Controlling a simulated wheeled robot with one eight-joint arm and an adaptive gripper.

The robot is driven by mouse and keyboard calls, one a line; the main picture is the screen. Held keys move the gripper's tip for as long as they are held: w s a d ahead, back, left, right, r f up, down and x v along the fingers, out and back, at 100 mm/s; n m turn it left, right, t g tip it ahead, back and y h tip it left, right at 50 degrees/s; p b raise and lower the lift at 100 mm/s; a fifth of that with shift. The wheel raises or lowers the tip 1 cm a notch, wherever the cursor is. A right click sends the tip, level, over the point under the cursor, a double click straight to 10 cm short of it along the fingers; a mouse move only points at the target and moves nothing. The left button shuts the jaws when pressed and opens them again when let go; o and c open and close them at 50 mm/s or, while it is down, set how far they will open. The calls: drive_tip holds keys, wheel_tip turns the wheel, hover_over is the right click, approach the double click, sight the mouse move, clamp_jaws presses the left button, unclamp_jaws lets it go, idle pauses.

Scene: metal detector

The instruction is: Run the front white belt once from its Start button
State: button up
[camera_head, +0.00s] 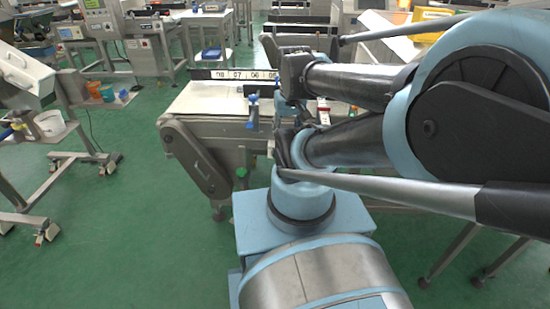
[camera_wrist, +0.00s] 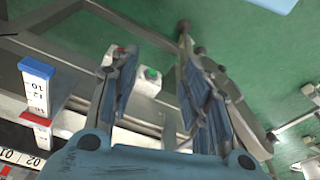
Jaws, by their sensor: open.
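The front white belt (camera_head: 210,99) lies on a grey metal conveyor ahead of my base, partly hidden by my arm. In the wrist view a green button (camera_wrist: 151,74) and a red button (camera_wrist: 119,52) sit on pale housings. My gripper (camera_wrist: 160,48) is open and empty, its fingers either side of the green button in that picture. No contact is visible. In the head view my arm hides most of the gripper.
A numbered strip (camera_head: 234,75) crosses behind the belt. A steel stand (camera_head: 50,150) stands left; green floor (camera_head: 130,220) is open between.

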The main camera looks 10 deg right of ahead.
clamp_jaws()
idle(1.1)
